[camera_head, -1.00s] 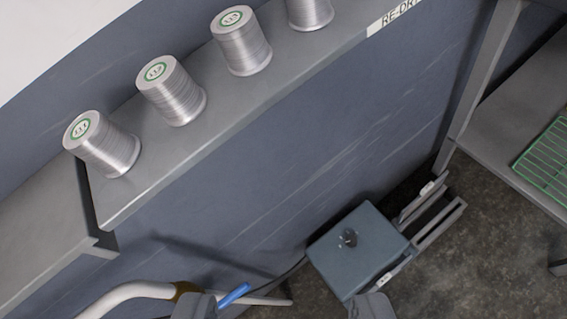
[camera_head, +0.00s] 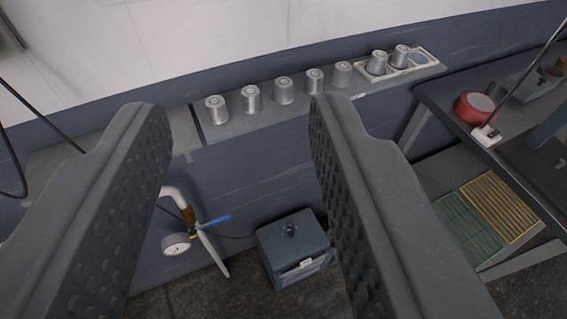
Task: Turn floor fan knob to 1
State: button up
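A blue-grey box (camera_head: 274,246) stands on the floor by the wall, low in the middle of the view. A small dark knob (camera_head: 290,230) sits on its top. I cannot make out a pointer or numbers on the knob. Nothing in view is plainly a floor fan, and I cannot tell whether this box is part of one. My gripper (camera_head: 236,106) is open and empty. Its two dark, ridged fingers are wide apart, and the box shows between them, farther off and not touched. The right finger is close to the box's right edge in the picture.
A wall shelf (camera_head: 238,124) above the box carries several silver spools. A pipe with a blue-handled valve (camera_head: 214,221) and a round gauge (camera_head: 176,244) stands left of the box. On the right are a dark table with a red pot (camera_head: 473,107) and green and yellow racks.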

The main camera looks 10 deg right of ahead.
aim_at(291, 230)
jog(key=u, duration=0.9)
jog(key=k, duration=1.7)
jog(key=z, duration=0.75)
jog(key=i, duration=1)
